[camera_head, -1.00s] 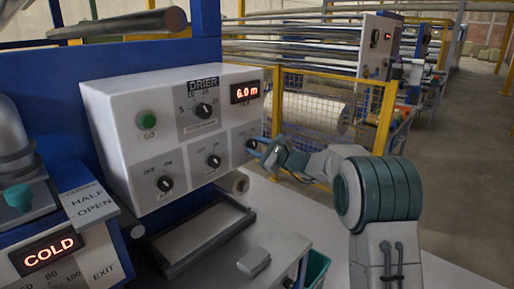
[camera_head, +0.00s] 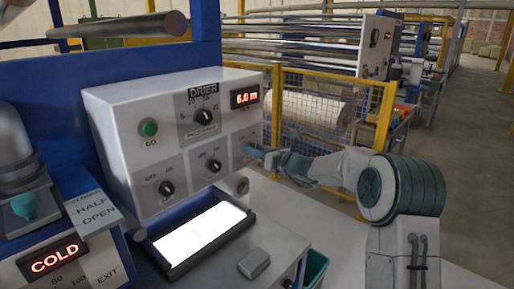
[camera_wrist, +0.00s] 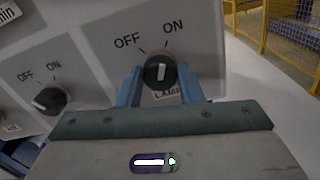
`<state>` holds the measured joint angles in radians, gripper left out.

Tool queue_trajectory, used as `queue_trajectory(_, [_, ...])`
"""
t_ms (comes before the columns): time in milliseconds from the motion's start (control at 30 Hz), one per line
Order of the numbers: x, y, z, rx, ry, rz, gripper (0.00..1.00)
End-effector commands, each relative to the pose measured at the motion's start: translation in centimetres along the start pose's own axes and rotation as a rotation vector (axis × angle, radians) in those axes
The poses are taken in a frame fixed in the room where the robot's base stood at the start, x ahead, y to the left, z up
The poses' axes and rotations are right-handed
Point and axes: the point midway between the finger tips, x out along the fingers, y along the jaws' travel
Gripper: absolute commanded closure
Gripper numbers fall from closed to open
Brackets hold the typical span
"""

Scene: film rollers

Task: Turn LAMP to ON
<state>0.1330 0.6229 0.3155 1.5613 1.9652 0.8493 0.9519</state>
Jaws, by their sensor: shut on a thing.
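The LAMP knob (camera_wrist: 160,72) is a round black knob on the light grey panel, below the words OFF and ON. Its white pointer stands about straight up in the wrist view, on the ON side of the OFF mark. My gripper (camera_wrist: 160,88) has its blue fingers on both sides of this knob and is shut on it. In the head view my gripper (camera_head: 256,152) reaches the panel's right end from the right and hides the knob. A flat tray-like light plate (camera_head: 205,236) below the panel glows bright white.
Another OFF/ON knob (camera_wrist: 48,100) sits left of the gripper. A yellow fence (camera_head: 384,112) stands behind.

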Motion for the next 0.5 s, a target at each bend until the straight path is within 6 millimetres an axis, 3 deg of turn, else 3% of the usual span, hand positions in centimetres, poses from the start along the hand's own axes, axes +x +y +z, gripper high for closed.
queue_trajectory(500, [-0.02, -0.07, 0.03, 0.119, 0.0, -0.001, 0.89])
